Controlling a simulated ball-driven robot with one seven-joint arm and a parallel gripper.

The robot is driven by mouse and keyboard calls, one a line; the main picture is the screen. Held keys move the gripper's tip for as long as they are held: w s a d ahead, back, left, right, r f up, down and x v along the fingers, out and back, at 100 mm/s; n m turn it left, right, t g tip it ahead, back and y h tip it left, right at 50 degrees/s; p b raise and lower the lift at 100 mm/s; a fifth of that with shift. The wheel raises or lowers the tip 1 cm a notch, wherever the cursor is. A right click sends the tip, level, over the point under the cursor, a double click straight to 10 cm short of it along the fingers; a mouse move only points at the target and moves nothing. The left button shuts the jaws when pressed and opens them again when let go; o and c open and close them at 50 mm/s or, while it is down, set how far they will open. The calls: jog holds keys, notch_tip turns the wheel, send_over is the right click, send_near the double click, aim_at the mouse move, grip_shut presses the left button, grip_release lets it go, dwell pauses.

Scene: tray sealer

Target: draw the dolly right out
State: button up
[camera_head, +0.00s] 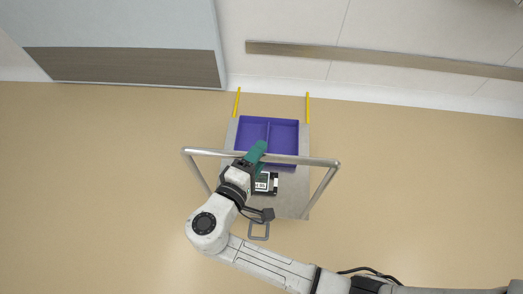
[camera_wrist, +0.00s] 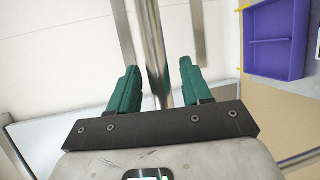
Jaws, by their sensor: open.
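The dolly (camera_head: 293,197) is a flat grey platform on the tan floor with a raised round metal push bar (camera_head: 215,152) across it. A purple tray (camera_head: 283,125) with a divider sits on its far part. My gripper (camera_head: 258,150) is over the middle of the bar with its green fingers open. In the wrist view the bar (camera_wrist: 153,50) runs between the two fingers of my gripper (camera_wrist: 158,85), with gaps beside it. The purple tray (camera_wrist: 303,40) also shows there at upper right. My arm hides part of the dolly's near left side.
Two yellow floor strips (camera_head: 237,101) (camera_head: 308,106) flank the dolly's far end, near the wall (camera_head: 380,35). A pale cabinet-like block (camera_head: 125,68) with a brown lower band stands at far left. The floor is clear to the left, right and near side.

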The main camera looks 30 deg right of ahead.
jog(key=b+v, duration=0.1)
jog(key=v, duration=0.7)
jog(key=shift+s+a, duration=0.2)
jog(key=shift+a, duration=0.1)
